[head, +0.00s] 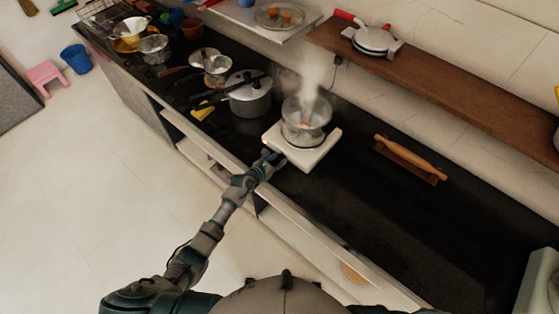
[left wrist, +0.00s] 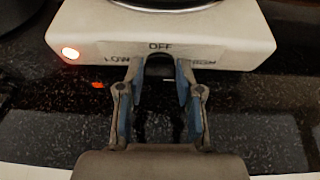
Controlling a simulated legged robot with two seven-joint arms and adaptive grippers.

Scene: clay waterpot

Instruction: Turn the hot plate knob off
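The white hot plate (head: 318,153) stands near the front edge of the black counter, with a steaming glass pot (head: 306,120) on it. In the left wrist view, the hot plate's front face (left wrist: 235,45) shows the letters OFF above the dark knob (left wrist: 160,66), with LOW to the left and a partly hidden word to the right. An orange-red light (left wrist: 70,52) glows at its left end. My left gripper (head: 268,157) is at the front face. Its fingers (left wrist: 160,72) are drawn in on both sides of the knob and appear shut on it. The knob's pointer is hidden. My right gripper is out of view.
A lidded pot (head: 250,97) and several pans stand on the counter left of the hot plate. A rolling pin (head: 410,157) lies to the right on a brown board. A wooden shelf (head: 460,85) runs above the counter. The counter's right front is clear.

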